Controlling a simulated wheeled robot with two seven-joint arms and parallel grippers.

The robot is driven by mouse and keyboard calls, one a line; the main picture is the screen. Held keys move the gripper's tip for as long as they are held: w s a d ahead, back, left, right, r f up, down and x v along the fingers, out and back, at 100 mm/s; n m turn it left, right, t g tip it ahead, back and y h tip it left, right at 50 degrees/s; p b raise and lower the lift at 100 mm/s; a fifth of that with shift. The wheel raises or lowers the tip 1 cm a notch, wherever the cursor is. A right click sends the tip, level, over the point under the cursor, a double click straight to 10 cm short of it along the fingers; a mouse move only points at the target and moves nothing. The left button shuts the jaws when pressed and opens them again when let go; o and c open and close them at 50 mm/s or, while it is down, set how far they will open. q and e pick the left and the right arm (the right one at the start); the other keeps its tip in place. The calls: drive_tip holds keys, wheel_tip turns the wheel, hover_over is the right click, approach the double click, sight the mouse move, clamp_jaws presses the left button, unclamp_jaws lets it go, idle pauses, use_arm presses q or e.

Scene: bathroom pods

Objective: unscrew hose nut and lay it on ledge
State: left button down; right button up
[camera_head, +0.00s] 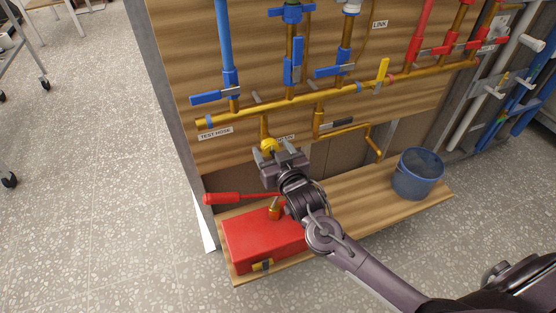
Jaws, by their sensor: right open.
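A yellow hose nut (268,145) sits at the lower end of a short brass pipe stub below the main brass pipe. My right gripper (273,155) is open, right below and beside the nut; I cannot tell whether it touches it. The gripper hides part of the wall and label behind it. The wooden ledge (355,192) runs along the foot of the panel. My left gripper is not in view.
A red pump box (262,238) with a red-handled lever (222,198) stands on the ledge's left part, and a blue bucket (417,174) on its right. The ledge between them shows bare wood. Blue-handled valves (210,98) line the pipes above.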

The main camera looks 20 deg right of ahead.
drive_tip(key=shift+w+f, duration=0.2)
drive_tip(key=shift+w, duration=0.95)
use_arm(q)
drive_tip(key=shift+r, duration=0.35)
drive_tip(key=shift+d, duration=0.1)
use_arm(e)
drive_tip(key=c, duration=1)
drive_tip(key=shift+a+r+n+h+p, duration=0.1)
drive_tip(key=shift+n+h+p, duration=0.2)
drive_tip(key=shift+n+p, duration=0.7)
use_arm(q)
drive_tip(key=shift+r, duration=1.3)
use_arm(e)
drive_tip(key=shift+n, duration=0.5)
